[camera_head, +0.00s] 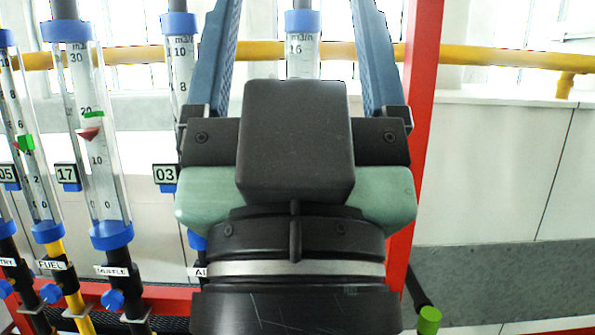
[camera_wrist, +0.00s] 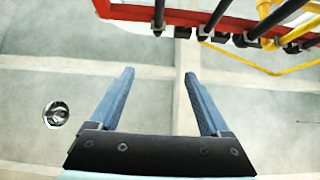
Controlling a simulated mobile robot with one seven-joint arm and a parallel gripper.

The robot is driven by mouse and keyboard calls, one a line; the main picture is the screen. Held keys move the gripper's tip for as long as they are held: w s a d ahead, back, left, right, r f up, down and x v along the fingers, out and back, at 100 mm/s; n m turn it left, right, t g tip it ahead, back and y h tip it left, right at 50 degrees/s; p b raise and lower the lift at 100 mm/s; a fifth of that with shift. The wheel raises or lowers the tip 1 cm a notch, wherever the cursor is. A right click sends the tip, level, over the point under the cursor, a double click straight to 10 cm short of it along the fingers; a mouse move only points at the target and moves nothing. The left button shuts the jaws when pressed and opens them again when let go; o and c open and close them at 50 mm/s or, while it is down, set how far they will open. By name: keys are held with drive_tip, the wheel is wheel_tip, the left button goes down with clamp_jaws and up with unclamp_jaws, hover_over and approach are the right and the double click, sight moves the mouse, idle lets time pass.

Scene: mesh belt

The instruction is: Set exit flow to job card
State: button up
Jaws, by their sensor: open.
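My gripper (camera_head: 297,8) is open and empty, its blue fingers pointing up in front of the flow tubes. In the wrist view the open fingers (camera_wrist: 158,76) have only floor between them. The tube tagged 17 (camera_head: 105,160), labelled MUFFLE, has a red float (camera_head: 89,132) below a green mark (camera_head: 93,114). Its blue knob (camera_head: 112,299) is beneath. The FUEL tube (camera_head: 35,165) has a green float (camera_head: 25,142). The tube tagged 03 (camera_head: 181,65) and another tube (camera_head: 302,57) are mostly hidden by my gripper. I see no exit label and no job card.
A red frame post (camera_head: 418,130) stands right of my gripper. A yellow pipe (camera_head: 480,55) runs behind. A green-ended rod (camera_head: 428,319) is at lower right. In the wrist view, a red rail (camera_wrist: 200,18) and pipes cross the top; the floor below is clear around a round drain (camera_wrist: 57,114).

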drive_tip(key=w+f+g+p, duration=0.2)
drive_tip(key=w+f, duration=0.4)
drive_tip(key=f, duration=0.3)
drive_tip(key=w+f+g+p, duration=0.2)
drive_tip(key=w+f+g, duration=0.1)
drive_tip(key=w+f, duration=0.4)
drive_tip(key=s+f+g+p, duration=0.3)
drive_tip(key=f+g, duration=0.1)
drive_tip(key=f, duration=2.4)
drive_tip(key=shift+m, duration=0.3)
drive_tip(key=w, duration=0.8)
drive_tip(key=w+d, duration=0.1)
drive_tip(key=w, duration=0.3)
drive_tip(key=shift+w+r+p, duration=0.15)
drive_tip(key=shift+w+p, duration=0.15)
drive_tip(key=shift+p, duration=0.1)
clamp_jaws()
